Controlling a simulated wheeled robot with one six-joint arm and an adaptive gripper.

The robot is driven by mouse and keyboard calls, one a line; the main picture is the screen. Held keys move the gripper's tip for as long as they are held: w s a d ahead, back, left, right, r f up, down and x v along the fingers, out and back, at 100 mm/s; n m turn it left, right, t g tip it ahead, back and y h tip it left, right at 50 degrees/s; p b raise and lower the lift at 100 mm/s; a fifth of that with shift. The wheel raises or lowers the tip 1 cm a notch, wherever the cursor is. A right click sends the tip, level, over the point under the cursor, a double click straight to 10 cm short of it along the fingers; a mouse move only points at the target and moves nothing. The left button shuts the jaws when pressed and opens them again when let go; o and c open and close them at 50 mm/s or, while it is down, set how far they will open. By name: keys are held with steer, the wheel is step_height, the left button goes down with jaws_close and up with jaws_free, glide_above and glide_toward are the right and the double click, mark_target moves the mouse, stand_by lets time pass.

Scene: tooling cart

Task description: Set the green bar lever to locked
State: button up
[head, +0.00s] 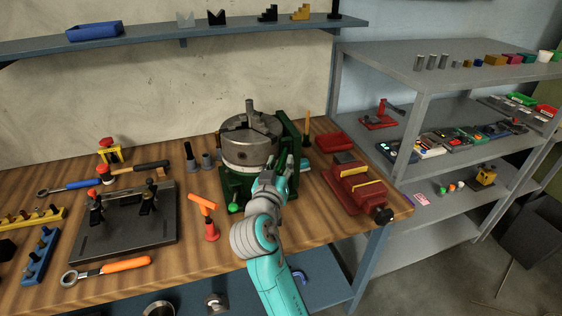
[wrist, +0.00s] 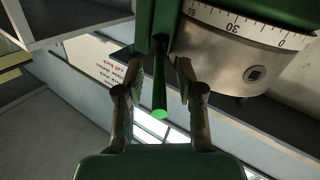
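In the wrist view the green bar lever (wrist: 160,88) hangs from a green housing (wrist: 157,22) and ends in a bright green tip. My gripper (wrist: 158,66) is open, one finger on each side of the bar, with a visible gap on both sides. I cannot tell whether the fingertips reach its depth. In the head view my gripper (head: 284,162) is at the right front of the green fixture (head: 233,184) that carries a grey chuck (head: 248,145). My arm hides part of the fixture there. A bright green knob (head: 234,207) shows at its lower front left.
A red vise (head: 355,188) stands close right of my gripper. An orange-topped red tool (head: 205,210) stands left of my arm. A dark plate with clamps (head: 125,228) lies further left. In the wrist view a graduated silver dial (wrist: 235,50) is close to the right finger.

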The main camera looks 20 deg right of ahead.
steer(key=shift+w+d, duration=0.35)
steer(key=shift+w, duration=0.15)
jaws_close()
steer(key=shift+s+d+n+y, duration=0.1)
steer(key=shift+d+n+y, duration=0.05)
steer(key=shift+n+y, duration=0.15)
steer(key=shift+s+d+n+t+y, duration=0.1)
steer(key=shift+d+n+t+y, duration=0.15)
steer(key=shift+d+n+y, duration=1.2)
steer(key=shift+d+n+t+y, duration=0.3)
steer(key=shift+n+y, duration=1.3)
steer(key=shift+y, duration=1.7)
steer(key=shift+s+d+n+t+y, duration=0.15)
steer(key=shift+d+n+y, duration=0.85)
steer(key=shift+n+y, duration=0.95)
steer(key=shift+w+y, duration=0.1)
steer(key=shift+y, duration=0.6)
